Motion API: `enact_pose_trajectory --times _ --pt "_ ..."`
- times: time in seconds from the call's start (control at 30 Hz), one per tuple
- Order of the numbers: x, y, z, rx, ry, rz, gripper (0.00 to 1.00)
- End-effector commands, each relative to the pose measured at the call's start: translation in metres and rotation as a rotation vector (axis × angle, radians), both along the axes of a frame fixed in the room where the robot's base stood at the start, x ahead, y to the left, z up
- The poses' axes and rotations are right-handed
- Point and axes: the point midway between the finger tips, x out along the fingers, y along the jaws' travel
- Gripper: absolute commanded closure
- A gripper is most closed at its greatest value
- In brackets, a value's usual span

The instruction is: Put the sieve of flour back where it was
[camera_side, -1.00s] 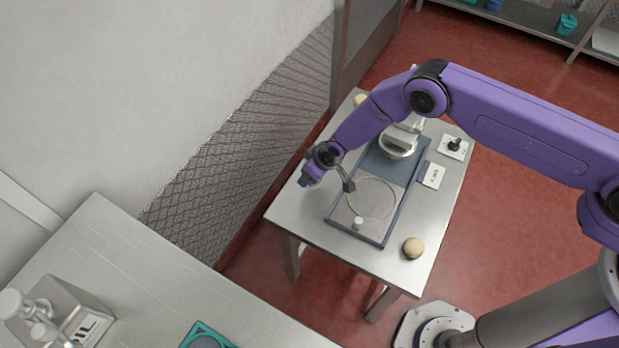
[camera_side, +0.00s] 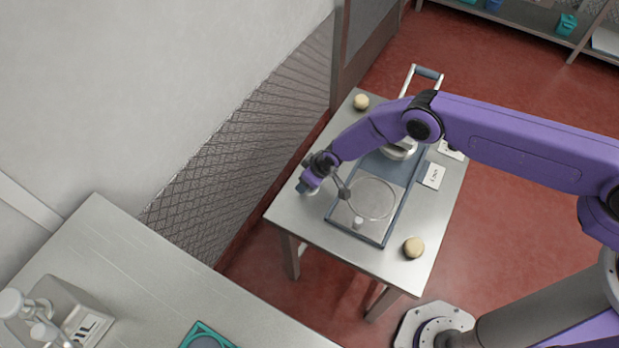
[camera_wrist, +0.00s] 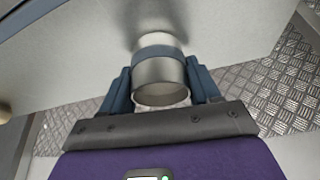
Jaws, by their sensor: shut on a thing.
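My gripper (camera_wrist: 160,85) is shut on a short metal cylinder with a blue band, which looks like the sieve (camera_wrist: 160,70); its open round end faces the wrist camera. Any flour inside is not clear. In the side view, my gripper (camera_side: 303,187) is at the left edge of the small steel table (camera_side: 300,212), left of the blue-grey tray (camera_side: 381,242). The sieve is mostly hidden there by my wrist. A shadow lies close by the sieve on the steel surface in the wrist view; I cannot tell whether it touches.
The tray holds a pale round ring (camera_side: 372,198) and a small white knob (camera_side: 358,222). A metal bowl (camera_side: 398,152) stands behind. Tan balls sit at the back (camera_side: 361,101) and front right (camera_side: 413,247). A white label (camera_side: 434,176) lies right. A patterned wall panel is left.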

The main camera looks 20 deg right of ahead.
Motion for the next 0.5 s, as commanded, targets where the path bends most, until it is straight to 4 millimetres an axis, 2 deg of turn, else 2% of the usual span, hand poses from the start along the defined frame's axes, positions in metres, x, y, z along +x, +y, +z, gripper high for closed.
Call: enact_pose_trajectory --times 0.03,0.1,0.5 --pt "0.0002 0.0001 -0.0006 0.000 0.000 0.000 0.32" --pt "0.0002 0.0000 -0.0004 0.000 0.000 0.000 0.13" --pt "-0.0002 -0.0001 0.0029 0.000 0.000 0.000 0.13"
